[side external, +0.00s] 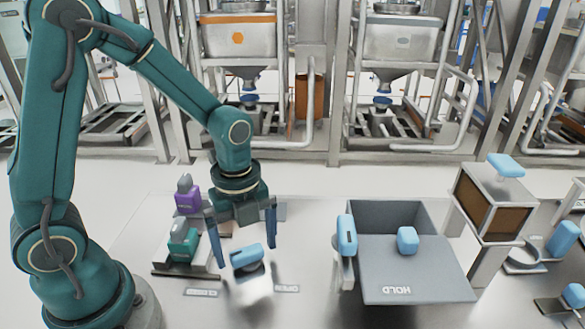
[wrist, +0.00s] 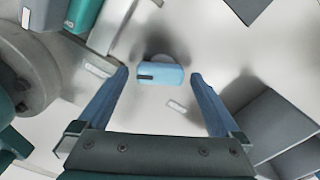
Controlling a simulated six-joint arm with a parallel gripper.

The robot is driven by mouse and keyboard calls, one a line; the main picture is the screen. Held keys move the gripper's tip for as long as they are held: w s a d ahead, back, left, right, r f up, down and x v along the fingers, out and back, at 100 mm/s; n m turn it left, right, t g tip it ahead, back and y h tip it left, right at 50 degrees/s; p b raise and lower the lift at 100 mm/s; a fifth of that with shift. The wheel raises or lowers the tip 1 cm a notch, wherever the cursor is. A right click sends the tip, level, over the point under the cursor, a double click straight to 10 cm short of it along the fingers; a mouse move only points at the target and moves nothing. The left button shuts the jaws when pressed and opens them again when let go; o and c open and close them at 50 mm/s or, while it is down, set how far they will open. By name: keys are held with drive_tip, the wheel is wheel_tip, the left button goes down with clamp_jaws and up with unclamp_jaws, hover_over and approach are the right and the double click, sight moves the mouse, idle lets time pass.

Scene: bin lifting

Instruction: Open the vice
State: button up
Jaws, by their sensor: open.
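A light-blue handle (side external: 246,256) sits on a dark round base on the floor plate, with a small label plate on each side; I cannot read the labels. It also shows in the wrist view (wrist: 160,75), lying crosswise with a dark mark at its left end. I cannot tell for certain whether this handle belongs to the vice. My gripper (side external: 247,250) is open and points down over the handle. In the wrist view its two fingers (wrist: 159,73) stand on either side of the handle, with a gap at both ends. Nothing is held.
A grey bin (side external: 418,280) marked HOLD, with blue grips, stands to the right. Beyond it is a box with a brown front (side external: 486,205) and a blue top handle. A purple block (side external: 187,198) and a teal block (side external: 183,243) stand on a rack at left. Floor between handle and bin is clear.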

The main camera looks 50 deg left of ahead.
drive_tip(key=shift+c, duration=0.3)
drive_tip(key=c, duration=1.2)
drive_tip(key=shift+c, duration=0.2)
drive_tip(key=shift+n, duration=0.4)
drive_tip(key=n, duration=0.5)
drive_tip(key=shift+d, duration=0.1)
drive_tip(key=n, duration=0.6)
drive_tip(key=shift+w, duration=0.1)
drive_tip(key=n, duration=0.6)
drive_tip(key=shift+w, duration=0.1)
drive_tip(key=n, duration=0.6)
